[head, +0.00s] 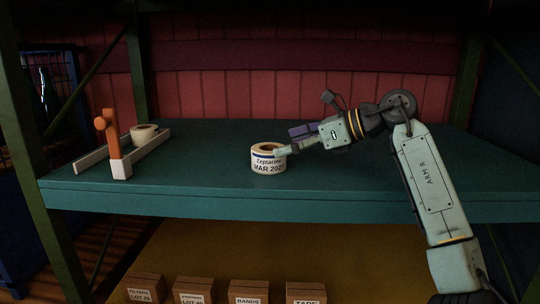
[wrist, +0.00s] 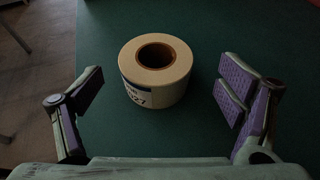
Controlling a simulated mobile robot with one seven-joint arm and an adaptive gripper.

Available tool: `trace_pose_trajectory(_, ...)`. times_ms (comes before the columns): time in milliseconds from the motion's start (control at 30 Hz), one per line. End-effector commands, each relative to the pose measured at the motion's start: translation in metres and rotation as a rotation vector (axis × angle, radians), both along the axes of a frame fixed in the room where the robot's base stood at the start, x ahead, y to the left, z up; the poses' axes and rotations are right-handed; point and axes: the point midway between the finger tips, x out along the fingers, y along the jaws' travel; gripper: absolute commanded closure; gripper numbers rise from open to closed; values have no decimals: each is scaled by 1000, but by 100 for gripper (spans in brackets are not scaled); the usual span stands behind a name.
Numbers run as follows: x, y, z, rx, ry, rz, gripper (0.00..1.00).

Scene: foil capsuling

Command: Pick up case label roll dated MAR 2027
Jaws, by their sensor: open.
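The case label roll (head: 268,162) stands flat on the green shelf, its printed label reading "MAR 2027" toward the head camera. In the wrist view the roll (wrist: 155,72) shows its brown core hole facing up and part of the label, ending in "27". My gripper (head: 294,141) reaches in from the right, close to the roll. In the wrist view my gripper (wrist: 158,93) is open, with one purple-padded finger on each side of the roll and a gap between each finger and it. One finger partly overlaps the roll's right edge in the head view.
Another roll (head: 144,132) sits at the left of the shelf (head: 210,190), by a grey and orange stand (head: 116,150). Green posts frame the shelf. Brown boxes (head: 248,291) with labels sit below. The shelf around the near roll is clear.

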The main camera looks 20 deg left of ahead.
Motion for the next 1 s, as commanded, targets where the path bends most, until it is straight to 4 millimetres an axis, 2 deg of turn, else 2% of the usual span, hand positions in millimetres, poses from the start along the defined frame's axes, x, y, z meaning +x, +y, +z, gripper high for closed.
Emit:
trace_pose_trajectory(167, -2, 14, -2, 2, 1, 2, 12)
trace_pose_trajectory(400, -2, 47, -14, 2, 2, -1, 12)
trace_pose_trajectory(667, -2, 50, -19, 2, 1, -3, 12)
trace_pose_trajectory(1000, -2, 50, -18, 2, 0, -2, 35)
